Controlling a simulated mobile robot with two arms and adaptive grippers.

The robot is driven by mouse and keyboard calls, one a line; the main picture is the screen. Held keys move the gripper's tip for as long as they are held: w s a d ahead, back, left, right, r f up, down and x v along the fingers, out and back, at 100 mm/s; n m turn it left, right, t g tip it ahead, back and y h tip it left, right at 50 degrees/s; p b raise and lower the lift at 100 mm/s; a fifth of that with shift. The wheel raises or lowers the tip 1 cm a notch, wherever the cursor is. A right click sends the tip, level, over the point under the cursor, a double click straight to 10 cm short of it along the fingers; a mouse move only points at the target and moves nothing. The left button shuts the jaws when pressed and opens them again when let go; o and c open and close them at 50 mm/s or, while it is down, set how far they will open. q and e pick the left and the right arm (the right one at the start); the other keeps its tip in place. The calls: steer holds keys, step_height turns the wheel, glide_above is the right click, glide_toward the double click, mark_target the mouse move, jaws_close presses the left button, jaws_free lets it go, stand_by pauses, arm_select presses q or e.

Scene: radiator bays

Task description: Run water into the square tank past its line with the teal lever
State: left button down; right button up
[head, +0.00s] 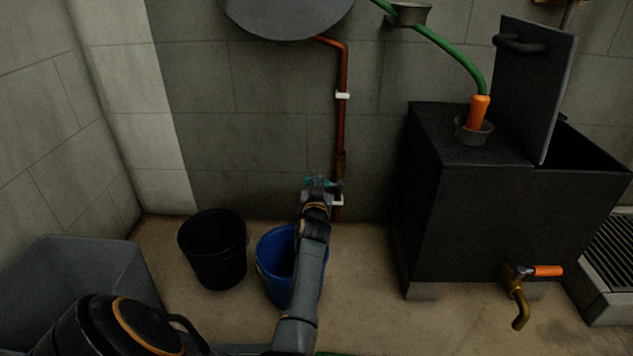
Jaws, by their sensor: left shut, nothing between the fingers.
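The teal lever (334,184) is on the valve at the lower end of a copper pipe (342,120) on the back wall. My left gripper (317,188) is shut and empty at this valve; it partly covers the lever, and I cannot tell whether it touches it. A large black square tank (510,215) stands at the right with its lid (533,90) raised. Its water level and line cannot be seen from here. My right gripper is out of view.
A blue bucket (273,262) is partly behind my left arm, with a black bucket (213,250) beside it. A green hose (450,50) ends in an orange nozzle (478,110) in a cup on the tank. An orange-handled tap (517,290) is low on the tank. A grey tub (85,260) is at left.

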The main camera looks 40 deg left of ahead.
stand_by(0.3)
arm_select(q)
steer(key=shift+f, duration=0.1)
steer(key=shift+s+a+f+n, duration=0.1)
steer(key=shift+a+f+n, duration=0.05)
steer(key=shift+f+n, duration=0.7)
